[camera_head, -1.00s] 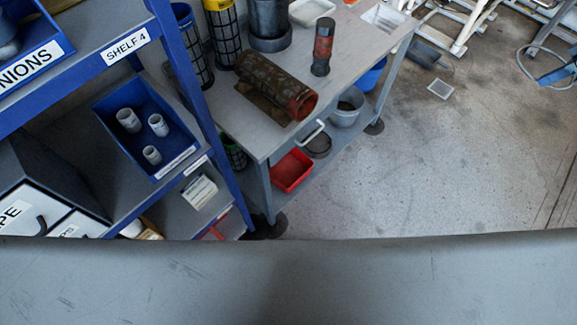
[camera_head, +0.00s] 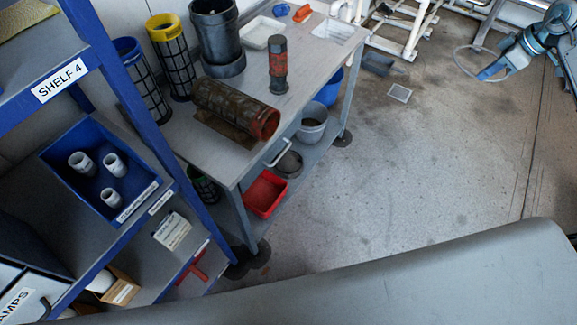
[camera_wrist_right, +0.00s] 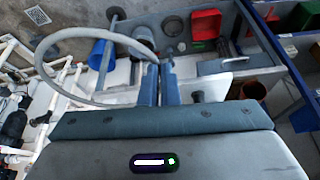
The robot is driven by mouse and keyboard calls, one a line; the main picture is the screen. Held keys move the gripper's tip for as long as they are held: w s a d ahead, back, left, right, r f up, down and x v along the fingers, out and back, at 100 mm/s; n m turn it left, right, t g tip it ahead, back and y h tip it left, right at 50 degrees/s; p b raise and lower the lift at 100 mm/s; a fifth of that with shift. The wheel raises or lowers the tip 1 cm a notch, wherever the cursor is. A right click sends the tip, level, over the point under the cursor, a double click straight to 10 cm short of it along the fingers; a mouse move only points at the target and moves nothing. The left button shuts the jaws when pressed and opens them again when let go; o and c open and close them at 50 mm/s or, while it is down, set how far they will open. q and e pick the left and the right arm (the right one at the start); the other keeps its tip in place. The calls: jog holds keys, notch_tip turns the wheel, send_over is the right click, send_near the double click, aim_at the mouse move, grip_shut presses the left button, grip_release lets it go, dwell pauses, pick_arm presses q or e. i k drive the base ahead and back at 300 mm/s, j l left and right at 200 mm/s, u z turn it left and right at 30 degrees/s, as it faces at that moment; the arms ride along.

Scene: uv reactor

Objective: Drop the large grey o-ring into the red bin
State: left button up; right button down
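The large grey o-ring (camera_head: 456,62) hangs in the air at the upper right of the head view, held by my right gripper (camera_head: 488,72). In the right wrist view the o-ring (camera_wrist_right: 72,32) makes a wide loop left of the fingers (camera_wrist_right: 158,80), which are closed on its edge. The red bin (camera_head: 265,194) stands on the lower shelf of the grey bench, well left of the o-ring in the head view. The red bin also shows at the top of the right wrist view (camera_wrist_right: 206,25), apart from the o-ring. My left gripper is not in view.
A grey bucket (camera_head: 312,128), a dark round pan (camera_head: 289,164) and a blue bucket (camera_head: 329,87) stand near the red bin. The bench top (camera_head: 318,52) holds filter cartridges. A blue shelf rack (camera_head: 150,125) stands at the left. The concrete floor (camera_head: 420,150) is open.

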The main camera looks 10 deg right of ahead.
aim_at(266, 196)
jog(key=l+u, duration=0.25)
jog(key=u, duration=0.15)
jog(key=l+u, duration=0.35)
jog(key=k+l+u, duration=0.1)
jog(key=u, duration=0.3)
jog(key=k+l, duration=0.15)
jog(key=l, duration=0.25)
jog(key=k+l+u, duration=0.15)
jog(key=l, duration=0.2)
jog(key=k+l, duration=0.15)
jog(key=l, duration=0.25)
jog(key=k+l+u, duration=0.1)
jog(key=l, duration=0.25)
jog(key=k, duration=0.05)
